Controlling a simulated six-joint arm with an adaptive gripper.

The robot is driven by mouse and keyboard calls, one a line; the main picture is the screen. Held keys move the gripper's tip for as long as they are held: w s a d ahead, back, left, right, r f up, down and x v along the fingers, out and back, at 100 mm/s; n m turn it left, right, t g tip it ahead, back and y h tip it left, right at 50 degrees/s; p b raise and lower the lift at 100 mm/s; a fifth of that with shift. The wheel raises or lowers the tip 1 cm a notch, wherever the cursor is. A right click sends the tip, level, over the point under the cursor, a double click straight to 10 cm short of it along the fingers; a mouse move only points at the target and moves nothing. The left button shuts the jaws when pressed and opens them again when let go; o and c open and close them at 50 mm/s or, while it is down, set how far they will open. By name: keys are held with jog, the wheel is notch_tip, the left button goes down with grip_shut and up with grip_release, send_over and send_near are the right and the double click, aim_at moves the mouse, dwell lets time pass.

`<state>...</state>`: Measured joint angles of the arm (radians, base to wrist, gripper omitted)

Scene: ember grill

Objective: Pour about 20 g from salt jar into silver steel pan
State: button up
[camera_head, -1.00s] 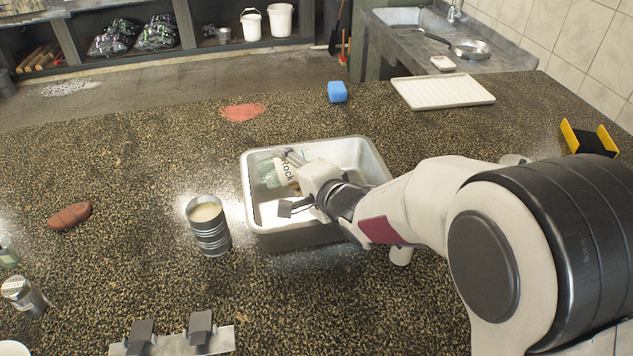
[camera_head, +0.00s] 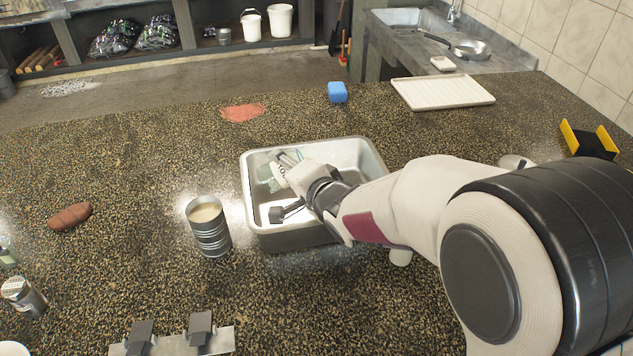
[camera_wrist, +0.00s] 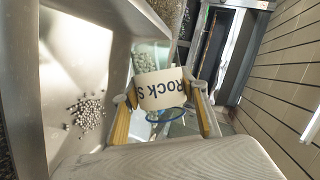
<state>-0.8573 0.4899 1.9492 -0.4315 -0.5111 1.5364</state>
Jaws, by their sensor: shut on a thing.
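The salt jar is clear glass with a cream label (camera_wrist: 160,90) partly reading "Rock S". My gripper (camera_wrist: 163,112) is shut on it, with one finger on each side. In the head view the jar (camera_head: 268,178) is tipped over inside the silver steel pan's outline, partly hidden by my gripper (camera_head: 285,172). The deep rectangular pan (camera_head: 249,212) stands on the speckled counter. In the wrist view a small scatter of pale grains (camera_wrist: 86,112) lies on the pan's metal surface (camera_wrist: 60,75). The jar's mouth and the amount inside are not clear.
An open can (camera_head: 211,236) stands close to the pan's left side. A blue sponge (camera_head: 337,92) and a white ribbed tray (camera_head: 442,92) lie behind. A brown oval object (camera_head: 70,216) and a small jar (camera_head: 24,296) are at left.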

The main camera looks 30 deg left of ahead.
aim_at(269, 169)
jog(key=shift+f+n+t+h, duration=0.3)
jog(key=shift+f+n+h, duration=0.15)
jog(key=shift+n, duration=0.25)
jog(key=shift+w+d+r+n+t+h, duration=0.1)
jog(key=shift+r+n+t+h, duration=0.3)
jog(key=shift+n+h, duration=0.1)
dwell(0.3)
jog(key=shift+f+n+h+b, duration=0.25)
jog(key=shift+f+n+b, duration=0.1)
jog(key=shift+f+n, duration=0.15)
dwell(0.3)
jog(key=shift+s+a+f+n+t+h+b, duration=0.35)
jog(key=shift+s+a+n+t+h, duration=0.05)
jog(key=shift+n+t, duration=0.2)
dwell(0.4)
jog(key=shift+s+a+r+n+t, duration=0.3)
jog(key=shift+s+r+n, duration=0.1)
jog(key=shift+n, duration=0.1)
jog(key=shift+s+a+r+n+t+h, duration=0.15)
jog(key=shift+r+n+t+h, duration=0.15)
jog(key=shift+r, duration=0.4)
jog(key=shift+s+a+r+n+t+h, duration=0.1)
jog(key=shift+a+r+n+t+h, duration=0.15)
jog(key=shift+r, duration=0.4)
jog(key=shift+s+a+f+n+t+h+b, duration=0.15)
jog(key=shift+s+f+n+t+h+b, duration=0.15)
jog(key=shift+n, duration=0.35)
jog(key=shift+r, duration=0.1)
